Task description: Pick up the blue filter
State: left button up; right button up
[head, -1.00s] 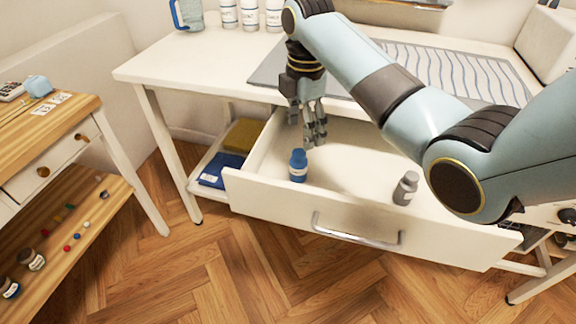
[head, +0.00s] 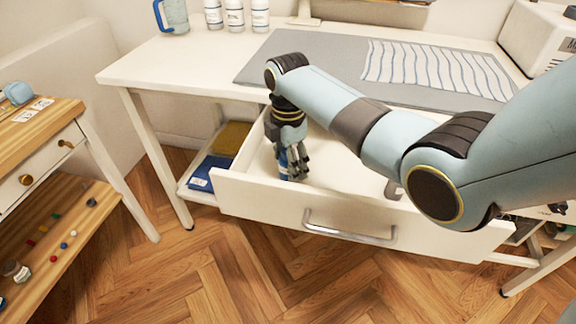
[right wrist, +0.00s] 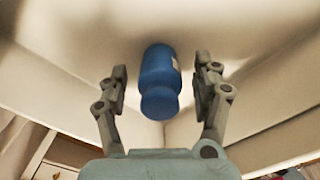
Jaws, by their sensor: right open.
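The blue filter (right wrist: 158,80) is a small blue bottle-shaped piece with a pale label. It stands in the open drawer (head: 330,200) near its left end. In the head view the blue filter (head: 283,160) is mostly hidden behind my right gripper (head: 292,168). In the right wrist view my right gripper (right wrist: 160,85) is open, with one finger on each side of the filter and a gap showing on both sides. My left gripper is not in view.
A grey bottle (head: 393,188) in the drawer is mostly hidden by my right arm. The white table (head: 165,65) above carries a grey mat (head: 310,48), a striped cloth (head: 430,68) and white bottles. A wooden cabinet (head: 50,125) stands at the left.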

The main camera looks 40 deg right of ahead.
jog(key=c, duration=1.3)
